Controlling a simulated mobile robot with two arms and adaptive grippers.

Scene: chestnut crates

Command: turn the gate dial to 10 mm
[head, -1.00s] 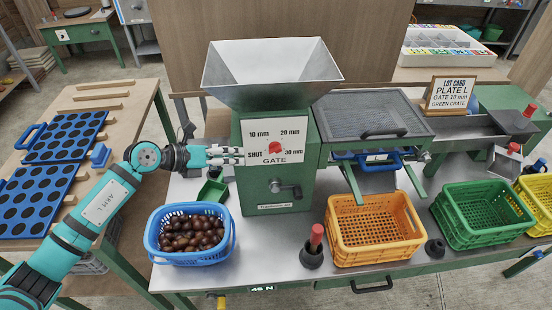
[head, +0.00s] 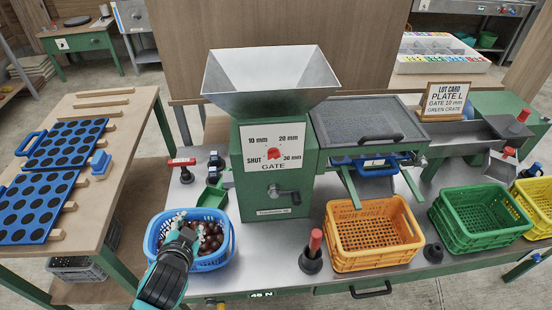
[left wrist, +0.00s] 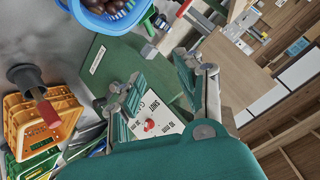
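The gate dial (head: 275,148) is a red knob on the white gate panel (head: 295,137) of the green machine. Its labels are 10 mm upper left, 20 mm upper right, SHUT lower left and 30 mm lower right. The knob looks slanted, its lower end towards SHUT; which end is the pointer is hard to tell. My left gripper (head: 182,222) is in front of the blue chestnut basket, left of and below the dial, apart from it. In the left wrist view its fingers (left wrist: 158,85) are spread and empty, with the dial (left wrist: 149,125) beyond. My right gripper is out of view.
The blue basket (head: 228,262) of chestnuts stands before the machine. A crank (head: 283,191) sits below the panel. A red-handled tool (head: 314,250) and an orange crate (head: 345,258) are to the right. A lot card (head: 444,99) reads Plate L, gate 10 mm, green crate.

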